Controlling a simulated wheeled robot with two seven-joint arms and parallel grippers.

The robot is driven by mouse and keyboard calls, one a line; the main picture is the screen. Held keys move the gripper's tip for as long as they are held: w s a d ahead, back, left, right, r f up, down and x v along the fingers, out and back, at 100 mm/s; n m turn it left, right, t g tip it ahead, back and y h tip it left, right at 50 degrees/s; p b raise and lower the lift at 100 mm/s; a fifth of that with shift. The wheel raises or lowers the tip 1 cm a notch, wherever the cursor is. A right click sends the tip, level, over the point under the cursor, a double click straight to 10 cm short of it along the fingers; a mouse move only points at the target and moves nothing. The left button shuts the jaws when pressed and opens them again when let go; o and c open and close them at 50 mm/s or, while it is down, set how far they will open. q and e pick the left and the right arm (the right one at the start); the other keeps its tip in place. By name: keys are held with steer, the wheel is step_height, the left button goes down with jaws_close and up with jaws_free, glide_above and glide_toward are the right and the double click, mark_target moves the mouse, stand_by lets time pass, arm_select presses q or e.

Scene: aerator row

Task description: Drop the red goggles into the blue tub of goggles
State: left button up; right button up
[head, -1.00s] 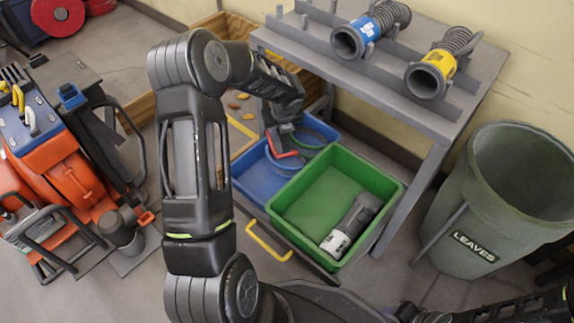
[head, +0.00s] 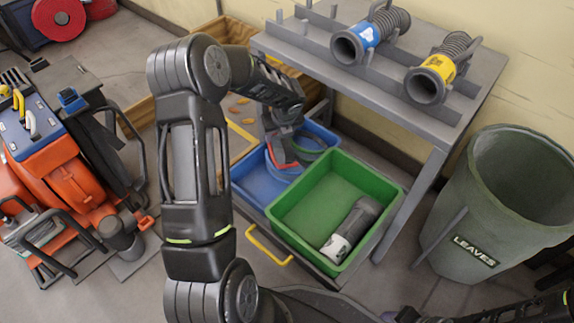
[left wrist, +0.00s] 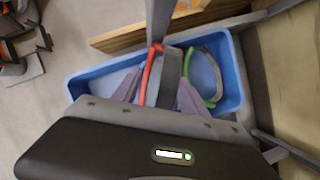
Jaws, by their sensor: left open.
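The blue tub (head: 247,189) sits left of the green tub, at the low end of the grey stand. My left gripper (head: 283,147) is over the blue tub and points down into it. Its jaws are open. The red goggles (head: 277,154) show as a red strip at the jaws, partly hidden by them. In the left wrist view the red goggles (left wrist: 147,75) lie between the spread fingers (left wrist: 157,93), against the blue tub (left wrist: 82,82). I cannot tell whether they rest on the tub's contents. Other goggles with a green strap (left wrist: 215,88) lie in the tub. My right gripper is out of view.
The green tub (head: 290,222) holds a dark and white cylinder (head: 350,228). The grey table (head: 400,95) with two hose pieces stands behind. A grey leaves bin (head: 470,210) stands at right, orange machines (head: 70,170) at left. A yellow handle (head: 266,246) juts out in front.

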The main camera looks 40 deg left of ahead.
arm_select(q)
steer(key=p+v, duration=0.3)
steer(key=v, duration=0.3)
steer(key=shift+d+r, duration=0.1)
steer(key=shift+r, duration=0.25)
steer(key=shift+s+d+r, duration=0.15)
steer(key=shift+r, duration=0.15)
